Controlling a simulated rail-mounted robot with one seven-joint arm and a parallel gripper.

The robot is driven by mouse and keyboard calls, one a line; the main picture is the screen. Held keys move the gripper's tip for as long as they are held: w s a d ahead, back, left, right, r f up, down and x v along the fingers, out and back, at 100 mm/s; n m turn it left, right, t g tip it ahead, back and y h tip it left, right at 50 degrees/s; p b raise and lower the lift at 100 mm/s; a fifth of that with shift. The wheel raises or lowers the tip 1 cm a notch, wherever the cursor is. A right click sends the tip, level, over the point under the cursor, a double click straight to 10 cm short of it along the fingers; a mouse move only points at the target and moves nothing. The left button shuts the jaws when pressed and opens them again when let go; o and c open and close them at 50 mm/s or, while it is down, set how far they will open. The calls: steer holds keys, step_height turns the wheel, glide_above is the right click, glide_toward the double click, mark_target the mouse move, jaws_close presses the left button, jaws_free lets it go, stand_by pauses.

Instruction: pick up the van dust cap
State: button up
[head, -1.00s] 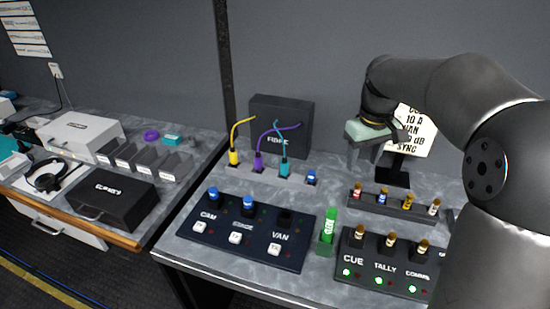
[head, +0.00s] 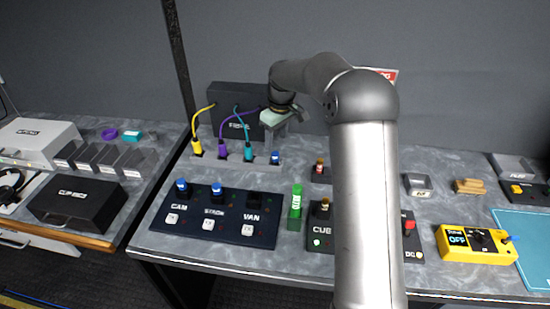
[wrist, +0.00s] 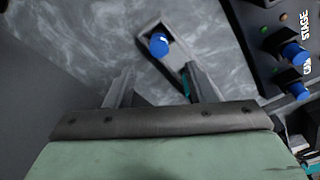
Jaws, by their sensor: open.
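A small blue cap (head: 275,157) stands at the right end of a grey strip (head: 233,165); no label on it is readable. It also shows in the wrist view (wrist: 158,43), ahead of and roughly between my fingers. My gripper (head: 284,128) is open and empty, above and behind the cap, apart from it. Its fingers show in the wrist view (wrist: 158,78). On the black panel (head: 240,238), the VAN position (head: 254,201) has a black socket without a blue cap. Blue caps sit at CAM (head: 181,187) and the middle position (head: 216,191).
Yellow, purple and teal plugs (head: 249,152) stand in the strip left of the cap, their cables running to a black box (head: 231,101). My arm hides part of the right side. A yellow meter (head: 475,243) lies further right.

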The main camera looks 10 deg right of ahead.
mark_target(275, 153)
steer(key=shift+w+f+p, duration=0.15)
steer(key=shift+f+p, duration=0.7)
steer(key=shift+f, duration=2.35)
steer(key=c, duration=1.1)
